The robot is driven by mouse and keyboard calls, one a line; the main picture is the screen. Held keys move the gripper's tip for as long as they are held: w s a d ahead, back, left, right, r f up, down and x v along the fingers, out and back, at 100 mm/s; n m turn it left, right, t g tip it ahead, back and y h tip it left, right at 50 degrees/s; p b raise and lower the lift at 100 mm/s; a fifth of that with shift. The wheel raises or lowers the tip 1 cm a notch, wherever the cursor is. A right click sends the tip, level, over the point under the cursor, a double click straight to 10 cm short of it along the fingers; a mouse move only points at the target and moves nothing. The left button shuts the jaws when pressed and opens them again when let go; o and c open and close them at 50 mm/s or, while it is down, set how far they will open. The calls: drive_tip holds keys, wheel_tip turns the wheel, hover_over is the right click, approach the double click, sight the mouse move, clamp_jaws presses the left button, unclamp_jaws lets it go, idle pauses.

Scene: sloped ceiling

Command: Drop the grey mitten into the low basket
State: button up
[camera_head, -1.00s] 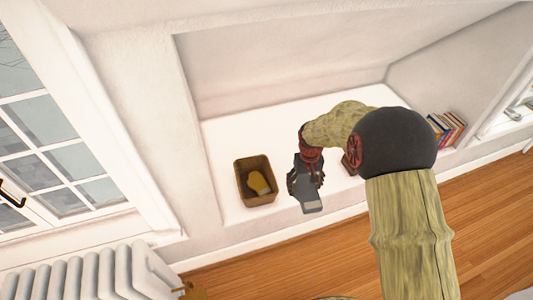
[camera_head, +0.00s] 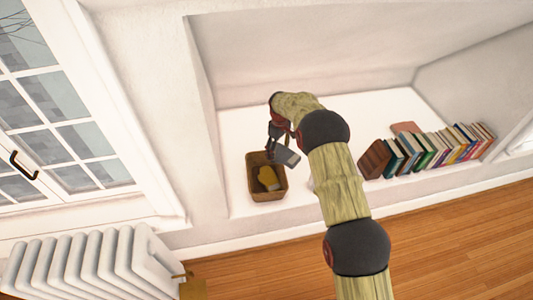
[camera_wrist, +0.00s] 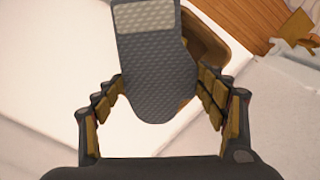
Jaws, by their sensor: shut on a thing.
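The grey mitten (camera_head: 287,153) is dark grey with a lighter cuff. My gripper (camera_head: 275,136) is shut on it, and the wrist view shows the mitten (camera_wrist: 155,70) between both fingers (camera_wrist: 163,85). The low brown basket (camera_head: 268,196) stands on the white ledge, with a mustard-yellow mitten (camera_head: 268,178) inside. In the head view the grey mitten overlaps the basket's far right rim and is held above the ledge. In the wrist view the basket (camera_wrist: 212,48) shows behind the mitten, which hides part of it.
A row of books (camera_head: 440,145) with a brown block (camera_head: 374,159) at its left end stands right of my arm. A white radiator (camera_head: 90,262) is at the lower left.

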drive_tip(key=a+f+n, duration=0.1)
drive_tip(key=a, duration=0.1)
drive_tip(key=w+a+f, duration=0.1)
drive_tip(key=f, duration=0.1)
drive_tip(key=w+a+f+n, duration=0.1)
drive_tip(key=a, duration=0.1)
drive_tip(key=shift+w+a+f+n+b, duration=0.15)
drive_tip(key=shift+a+f+n+b, duration=0.05)
drive_tip(key=shift+a+n+b, duration=0.15)
wheel_tip(320, 180, down, 6)
drive_tip(key=shift+r+b, duration=0.1)
drive_tip(key=shift+b, duration=0.85)
drive_tip(key=o, duration=1.2)
wheel_tip(320, 180, up, 12)
